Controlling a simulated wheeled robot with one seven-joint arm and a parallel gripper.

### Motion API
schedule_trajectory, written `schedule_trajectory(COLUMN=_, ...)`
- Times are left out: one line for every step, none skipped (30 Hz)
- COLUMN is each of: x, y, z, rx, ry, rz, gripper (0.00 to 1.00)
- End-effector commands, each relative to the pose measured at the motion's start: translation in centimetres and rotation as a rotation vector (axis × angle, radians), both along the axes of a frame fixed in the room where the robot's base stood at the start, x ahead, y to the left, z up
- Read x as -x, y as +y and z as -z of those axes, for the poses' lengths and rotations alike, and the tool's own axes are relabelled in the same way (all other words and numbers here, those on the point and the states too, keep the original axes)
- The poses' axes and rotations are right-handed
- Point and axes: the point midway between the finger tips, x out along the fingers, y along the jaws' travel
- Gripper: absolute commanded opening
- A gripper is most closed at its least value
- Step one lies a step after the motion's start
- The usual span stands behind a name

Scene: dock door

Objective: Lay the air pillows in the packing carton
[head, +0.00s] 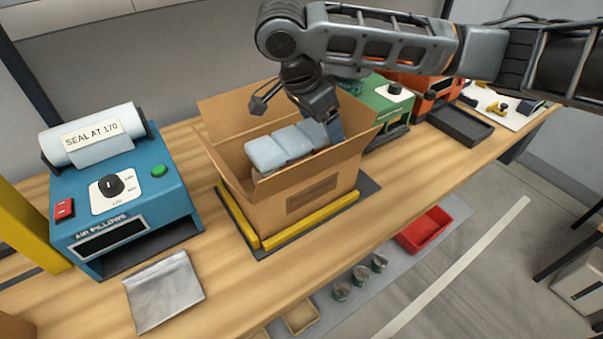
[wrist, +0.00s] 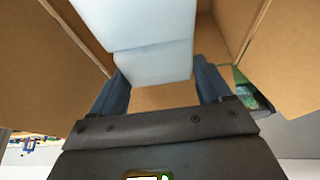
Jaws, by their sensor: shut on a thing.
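The packing carton (head: 228,163) stands open on the bench with its flaps spread. A pale blue-white strip of air pillows (head: 268,155) shows within the carton's opening, near the level of its rim. My gripper (head: 335,128) is over the carton's right side, shut on one end of the strip. In the wrist view, the pillows (wrist: 150,60) lie between the two blue fingers of my gripper (wrist: 160,85), with the carton's brown walls (wrist: 40,60) around them. What lies under the pillows is mostly hidden.
A yellow-edged frame (head: 310,220) borders the carton's base. A green machine (head: 390,105) stands close behind right, with a dark tray (head: 460,124) beyond.

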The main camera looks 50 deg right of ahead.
Motion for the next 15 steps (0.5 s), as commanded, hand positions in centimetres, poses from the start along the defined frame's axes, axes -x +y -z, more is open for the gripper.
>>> schedule_trajectory(x=0.1, y=0.1, z=1.1, rx=-0.004, ry=0.004, rz=0.001, gripper=0.49)
schedule_trajectory(x=0.1, y=0.1, z=1.7, rx=-0.004, ry=0.004, rz=0.002, gripper=0.49)
schedule_trajectory(x=0.1, y=0.1, z=2.4, rx=-0.004, ry=0.003, rz=0.003, gripper=0.49)
schedule_trajectory(x=0.1, y=0.1, z=2.9, rx=-0.004, ry=0.002, rz=0.002, gripper=0.49)
schedule_trajectory(x=0.1, y=0.1, z=3.2, rx=-0.003, ry=0.003, rz=0.002, gripper=0.49)
schedule_trajectory(x=0.1, y=0.1, z=3.6, rx=-0.003, ry=0.002, rz=0.0, gripper=0.49)
schedule_trajectory(x=0.1, y=0.1, z=3.9, rx=-0.001, ry=0.002, rz=0.001, gripper=0.49)
schedule_trajectory(x=0.0, y=0.1, z=4.0, rx=-0.001, ry=0.002, rz=0.001, gripper=0.49)
schedule_trajectory(x=0.0, y=0.0, z=4.2, rx=-0.001, ry=0.002, rz=0.001, gripper=0.49)
schedule_trajectory(x=0.0, y=0.0, z=4.4, rx=-0.001, ry=0.002, rz=0.001, gripper=0.49)
schedule_trajectory(x=0.0, y=0.0, z=4.6, rx=-0.001, ry=0.002, rz=0.001, gripper=0.49)
schedule_trajectory(x=0.0, y=0.1, z=5.0, rx=-0.001, ry=0.002, rz=0.001, gripper=0.49)
schedule_trajectory(x=0.1, y=0.1, z=5.4, rx=-0.003, ry=0.002, rz=0.001, gripper=0.49)
schedule_trajectory(x=0.1, y=0.1, z=5.8, rx=-0.003, ry=0.003, rz=0.001, gripper=0.49)
schedule_trajectory(x=0.1, y=0.1, z=6.3, rx=-0.002, ry=0.003, rz=0.002, gripper=0.49)
